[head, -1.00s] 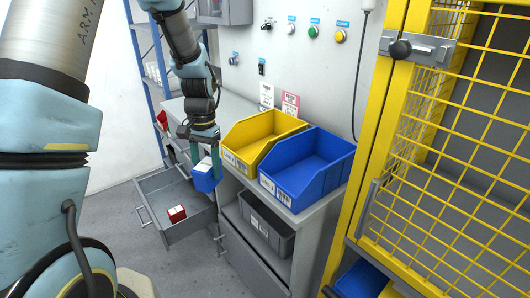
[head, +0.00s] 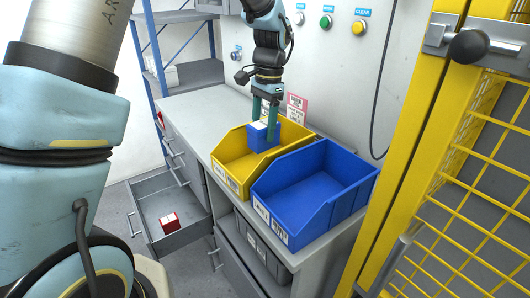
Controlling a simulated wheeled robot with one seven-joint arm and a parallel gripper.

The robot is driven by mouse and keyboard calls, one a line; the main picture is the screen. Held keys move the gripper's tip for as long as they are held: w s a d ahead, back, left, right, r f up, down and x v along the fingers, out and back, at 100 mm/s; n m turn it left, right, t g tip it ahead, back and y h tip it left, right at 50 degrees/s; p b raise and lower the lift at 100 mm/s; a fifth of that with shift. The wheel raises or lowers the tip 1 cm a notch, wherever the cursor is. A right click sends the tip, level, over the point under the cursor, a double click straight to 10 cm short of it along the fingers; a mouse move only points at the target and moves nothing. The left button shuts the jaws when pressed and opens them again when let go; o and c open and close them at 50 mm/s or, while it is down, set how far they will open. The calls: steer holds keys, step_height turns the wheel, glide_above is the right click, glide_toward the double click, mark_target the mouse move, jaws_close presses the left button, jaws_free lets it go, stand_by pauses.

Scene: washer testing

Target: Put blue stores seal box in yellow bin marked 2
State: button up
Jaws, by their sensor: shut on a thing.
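My gripper (head: 266,119) is shut on a blue box with a white label (head: 259,139), fingers pointing down. The blue box is over or partly inside the yellow bin (head: 228,170), near its back half. I cannot tell whether it touches the bin's floor. The yellow bin stands on the grey worktop, with a white label on its front; the number on it is too small to read.
A blue bin (head: 280,231) stands right beside the yellow one. An open grey drawer (head: 150,235) holds a red and white box (head: 169,222). A yellow mesh cage door (head: 415,140) is at the right. A dark grey crate (head: 262,250) sits on the shelf below.

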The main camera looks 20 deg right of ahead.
mark_target(263, 149)
steer(key=shift+f+p, duration=0.7)
steer(key=shift+f, duration=2.7)
steer(key=shift+f, duration=0.15)
steer(key=o, duration=1.4)
